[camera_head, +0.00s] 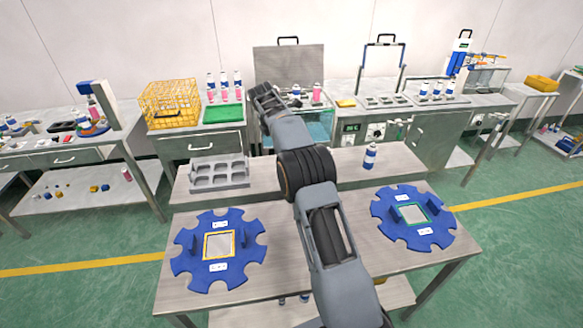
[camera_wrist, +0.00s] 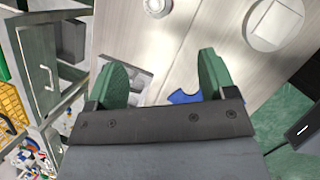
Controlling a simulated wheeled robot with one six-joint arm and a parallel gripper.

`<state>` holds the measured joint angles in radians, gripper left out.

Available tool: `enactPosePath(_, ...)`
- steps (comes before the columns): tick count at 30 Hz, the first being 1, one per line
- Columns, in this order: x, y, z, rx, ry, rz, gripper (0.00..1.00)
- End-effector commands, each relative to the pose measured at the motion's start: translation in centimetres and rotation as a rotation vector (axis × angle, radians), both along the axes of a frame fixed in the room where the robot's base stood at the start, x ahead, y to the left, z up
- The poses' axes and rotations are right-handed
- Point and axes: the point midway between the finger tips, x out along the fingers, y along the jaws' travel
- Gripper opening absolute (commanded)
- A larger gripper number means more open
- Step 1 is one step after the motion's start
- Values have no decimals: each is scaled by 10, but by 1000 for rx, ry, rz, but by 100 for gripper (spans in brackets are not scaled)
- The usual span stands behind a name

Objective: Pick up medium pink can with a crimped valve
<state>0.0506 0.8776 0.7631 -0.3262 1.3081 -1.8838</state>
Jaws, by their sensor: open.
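In the head view a pink can (camera_head: 317,92) stands in the open-lidded station at the back, just right of my gripper. Several pink-and-white cans (camera_head: 224,86) stand in a row by the green tray at back left. Their sizes and whether their valves are crimped are too small to tell. My gripper (camera_head: 264,97) is at the end of the raised arm, in front of that station. In the wrist view its two green fingers (camera_wrist: 162,76) are wide apart with nothing between them. No pink can shows in the wrist view.
The front table holds a grey tray with empty recesses (camera_head: 218,180), two blue notched discs (camera_head: 196,278) and a blue-and-white can (camera_head: 370,156). A yellow wire basket (camera_head: 172,103) and the green tray (camera_head: 223,113) are at back left. A raised lid (camera_head: 289,66) stands behind my gripper.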

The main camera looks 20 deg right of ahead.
Motion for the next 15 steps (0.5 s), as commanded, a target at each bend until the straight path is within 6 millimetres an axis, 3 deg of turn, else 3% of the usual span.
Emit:
enactPosePath(8, 16, -14, -30, -48, 57, 116, 77)
enactPosePath(15, 23, -29, -69, -50, 60, 121, 77)
